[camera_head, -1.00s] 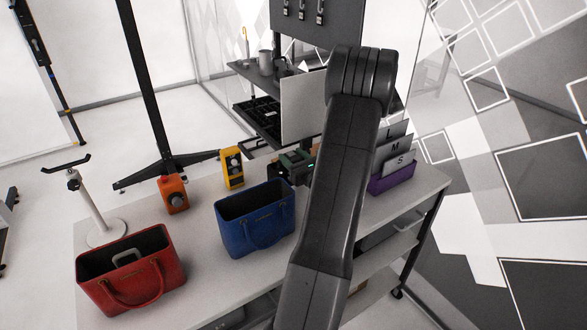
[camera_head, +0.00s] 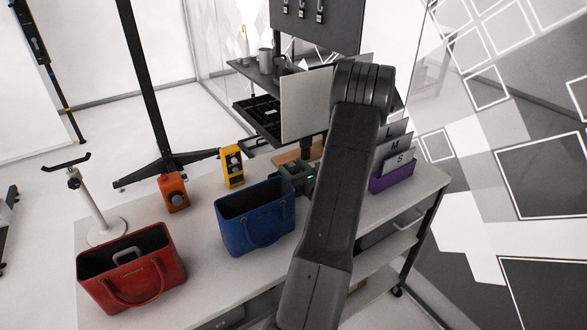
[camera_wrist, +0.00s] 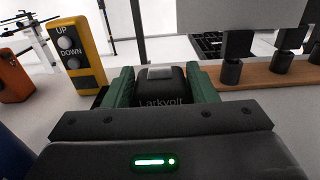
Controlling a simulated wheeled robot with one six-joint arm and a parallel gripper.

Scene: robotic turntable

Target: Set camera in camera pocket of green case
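My gripper (camera_wrist: 160,92) shows in the wrist view with a green finger on each side of a black object marked "Larkvolt" (camera_wrist: 162,87). The fingers seem to touch it on both sides; it has a pale grey top and may be the camera. In the head view my gripper (camera_head: 298,174) is low over the table, behind the right end of the blue bag, partly hidden by my arm. I see no green case in either view.
A blue bag (camera_head: 255,222) and a red bag (camera_head: 132,275) stand on the grey table. An orange box (camera_head: 173,193), a yellow UP/DOWN control (camera_head: 232,166), a purple card holder (camera_head: 392,177) and a wooden board with black stands (camera_wrist: 262,78) are nearby.

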